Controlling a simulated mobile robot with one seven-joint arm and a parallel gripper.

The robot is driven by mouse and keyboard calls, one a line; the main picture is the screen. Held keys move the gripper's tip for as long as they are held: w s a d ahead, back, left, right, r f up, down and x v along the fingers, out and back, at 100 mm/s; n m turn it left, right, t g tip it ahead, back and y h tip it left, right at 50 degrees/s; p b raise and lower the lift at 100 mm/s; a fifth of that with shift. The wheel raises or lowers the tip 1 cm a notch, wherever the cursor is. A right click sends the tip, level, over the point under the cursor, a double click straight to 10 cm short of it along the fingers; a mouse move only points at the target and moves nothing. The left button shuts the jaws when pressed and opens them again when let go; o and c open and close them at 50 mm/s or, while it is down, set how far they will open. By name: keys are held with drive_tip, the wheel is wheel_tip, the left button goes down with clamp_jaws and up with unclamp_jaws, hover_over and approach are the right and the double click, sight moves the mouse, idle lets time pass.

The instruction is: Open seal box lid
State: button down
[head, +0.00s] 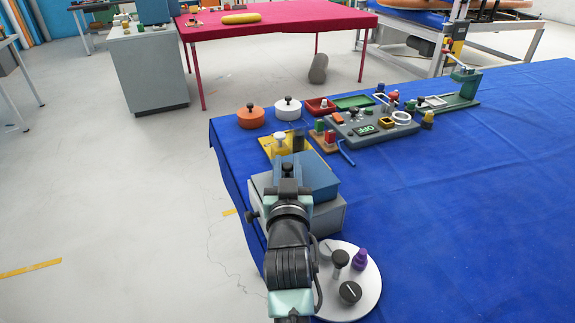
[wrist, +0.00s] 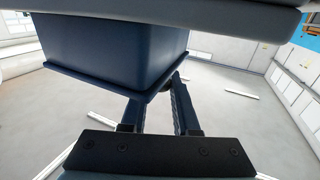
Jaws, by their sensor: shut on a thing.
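The seal box (head: 328,217) is a grey box at the near left edge of the blue-covered table, with a blue lid (head: 322,178) over it. My gripper (head: 288,172) is at the lid's left part in the head view, and my arm hides part of the box. In the wrist view, the blue lid (wrist: 110,45) fills the upper left and a grey surface lies above it. My gripper (wrist: 160,92) is shut on the lid's rim near a corner, with one finger to each side. I cannot tell whether the lid is lifted off its seat.
A white round plate (head: 372,283) with black and purple knobs lies close to my arm. Behind the box are a yellow plate (head: 268,146), orange (head: 250,118) and white (head: 288,110) discs and a grey panel (head: 372,130). The table's right side is clear.

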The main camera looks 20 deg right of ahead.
sight(306, 170)
drive_tip(key=shift+r, duration=0.15)
idle(0.5)
